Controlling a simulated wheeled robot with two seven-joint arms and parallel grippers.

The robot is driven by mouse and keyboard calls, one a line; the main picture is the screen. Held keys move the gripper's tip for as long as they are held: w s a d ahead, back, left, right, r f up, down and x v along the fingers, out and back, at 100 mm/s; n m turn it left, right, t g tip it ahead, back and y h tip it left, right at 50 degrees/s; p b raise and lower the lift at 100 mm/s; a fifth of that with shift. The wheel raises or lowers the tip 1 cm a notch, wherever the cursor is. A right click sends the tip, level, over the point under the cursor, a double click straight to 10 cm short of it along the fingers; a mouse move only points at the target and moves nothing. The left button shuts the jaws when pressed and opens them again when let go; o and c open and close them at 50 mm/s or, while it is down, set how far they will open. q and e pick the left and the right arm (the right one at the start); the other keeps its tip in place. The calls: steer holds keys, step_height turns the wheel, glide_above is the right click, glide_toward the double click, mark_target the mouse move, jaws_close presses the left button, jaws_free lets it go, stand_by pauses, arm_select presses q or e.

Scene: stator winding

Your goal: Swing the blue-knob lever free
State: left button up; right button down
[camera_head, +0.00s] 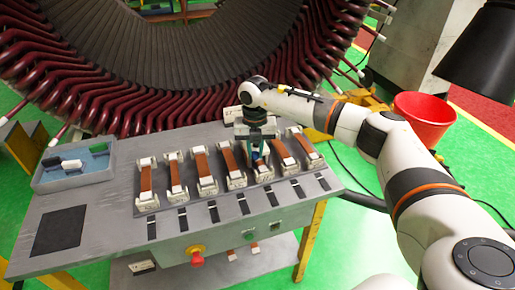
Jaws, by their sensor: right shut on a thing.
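My right gripper (257,149) points down over the row of brown bars on the grey bench and is shut on the blue-knob lever. A bit of the blue knob (255,157) shows between the fingers. The rest of the lever is mostly hidden by the gripper. Its white base (265,176) sits just in front of the fingers, toward the right of the row. My left gripper is not in view.
The row holds several brown bars (146,179) in white mounts, close on both sides of my right gripper. A grey-blue tray (40,182) is at the bench's left, and a dark square mat (58,231) lies in front of it. The large stator (70,85) rises close behind. A red bucket (427,112) stands right.

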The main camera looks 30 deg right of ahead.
steer(key=shift+a+m, duration=0.2)
steer(key=shift+m, duration=0.3)
steer(key=shift+w, duration=0.1)
steer(key=c, duration=1.3)
jaws_free()
steer(key=shift+o, duration=0.2)
steer(key=shift+r, duration=0.1)
step_height(320, 180, up, 12)
steer(key=b, duration=0.3)
steer(key=shift+a, duration=0.1)
